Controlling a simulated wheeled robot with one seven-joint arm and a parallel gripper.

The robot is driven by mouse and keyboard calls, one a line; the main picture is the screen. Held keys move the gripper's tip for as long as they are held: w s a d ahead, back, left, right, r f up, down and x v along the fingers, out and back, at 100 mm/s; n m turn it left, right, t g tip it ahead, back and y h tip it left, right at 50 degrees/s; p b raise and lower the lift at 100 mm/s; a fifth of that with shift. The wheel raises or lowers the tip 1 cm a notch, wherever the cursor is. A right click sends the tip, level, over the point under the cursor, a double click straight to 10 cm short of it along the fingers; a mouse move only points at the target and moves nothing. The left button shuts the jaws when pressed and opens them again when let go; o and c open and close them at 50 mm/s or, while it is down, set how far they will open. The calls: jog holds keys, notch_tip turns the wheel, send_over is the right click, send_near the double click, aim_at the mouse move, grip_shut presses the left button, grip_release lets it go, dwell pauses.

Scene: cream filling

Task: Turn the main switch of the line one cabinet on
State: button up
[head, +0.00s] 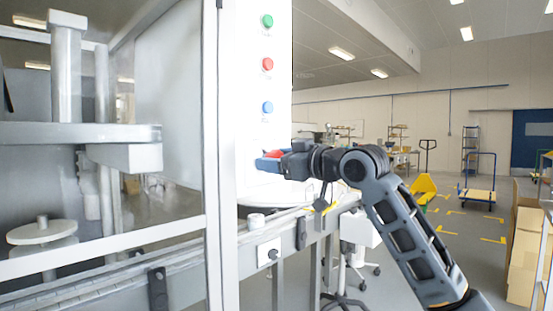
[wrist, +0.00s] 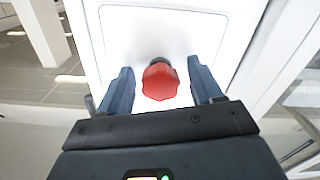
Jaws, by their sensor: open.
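The main switch is a red lobed knob (wrist: 160,80) on a white panel (wrist: 128,30) of the cabinet, seen in the wrist view. A dark stub shows behind the knob. My gripper (wrist: 160,68) is open, with one blue finger on each side of the knob. A gap shows between the knob and each finger. In the head view my gripper (head: 268,162) is at the white cabinet (head: 262,90), below its buttons. A bit of the red knob (head: 276,153) shows over the finger there; the rest is hidden.
Green (head: 267,21), red (head: 267,64) and blue (head: 267,107) buttons sit in a column on the cabinet. A conveyor (head: 180,262) runs below, with a round white table (head: 285,192) beside my arm. Open floor with a trolley (head: 478,185) lies to the right.

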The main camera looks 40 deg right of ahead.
jog(key=shift+w, duration=0.1)
jog(key=c, duration=1)
